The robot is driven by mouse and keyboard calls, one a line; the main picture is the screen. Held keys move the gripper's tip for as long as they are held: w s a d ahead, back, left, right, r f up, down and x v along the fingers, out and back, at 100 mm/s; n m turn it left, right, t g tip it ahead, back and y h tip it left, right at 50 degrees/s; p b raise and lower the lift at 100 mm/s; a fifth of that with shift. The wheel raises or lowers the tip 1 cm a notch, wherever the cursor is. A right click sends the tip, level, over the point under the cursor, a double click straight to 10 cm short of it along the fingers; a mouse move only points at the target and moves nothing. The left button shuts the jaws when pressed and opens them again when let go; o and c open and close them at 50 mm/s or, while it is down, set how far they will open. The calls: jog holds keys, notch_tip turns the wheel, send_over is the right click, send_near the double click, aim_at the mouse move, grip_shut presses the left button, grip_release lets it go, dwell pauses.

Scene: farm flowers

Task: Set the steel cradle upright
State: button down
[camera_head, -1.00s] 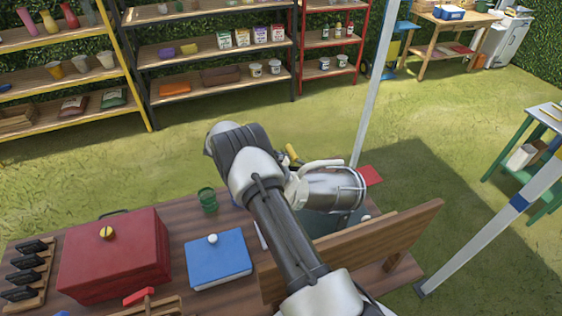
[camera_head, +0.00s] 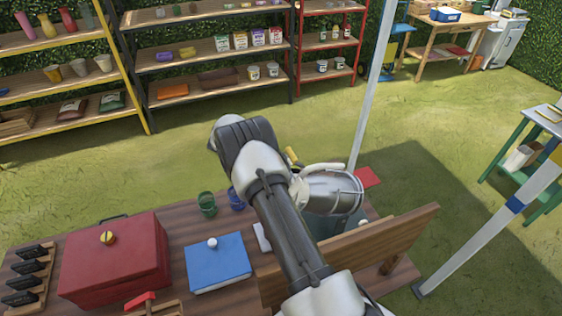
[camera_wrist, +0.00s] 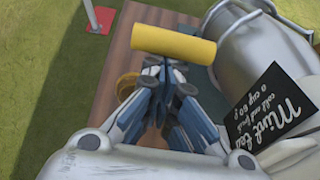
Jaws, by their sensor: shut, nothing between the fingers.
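The steel drum of the cradle (camera_head: 333,192) lies tilted toward its side on the table, partly hidden by my arm. It fills the right of the wrist view (camera_wrist: 238,45). A yellow cylindrical handle (camera_wrist: 172,44) shows beside the drum, and its end shows beyond my arm in the head view (camera_head: 291,156). How the handle joins the cradle is hidden. My gripper (camera_wrist: 165,75) is shut and empty, its blue fingers together just below the handle in the picture. I cannot tell whether they touch it. My arm hides the gripper in the head view.
A wooden board (camera_head: 370,250) stands at the table's front right. A blue box (camera_head: 218,265), a red box (camera_head: 115,262) and a green cup (camera_head: 207,204) stand to the left. A black mint tea sign (camera_wrist: 266,108) is close by on the right. A pale post (camera_head: 372,85) rises behind.

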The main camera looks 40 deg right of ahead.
aim_at(292, 152)
jog(key=d+r+y+p, duration=0.2)
jog(key=p, duration=0.1)
jog(key=d+r+y+p, duration=0.1)
jog(key=shift+s+d+r+t, duration=0.2)
jog(key=shift+s+r+t, duration=0.2)
jog(key=s+d+r+t+y+p, duration=0.1)
jog(key=d+y, duration=0.3)
jog(key=d, duration=0.5)
jog(key=shift+s+d+r+p, duration=0.4)
jog(key=shift+s+r+p, duration=0.1)
jog(key=shift+s+r, duration=0.3)
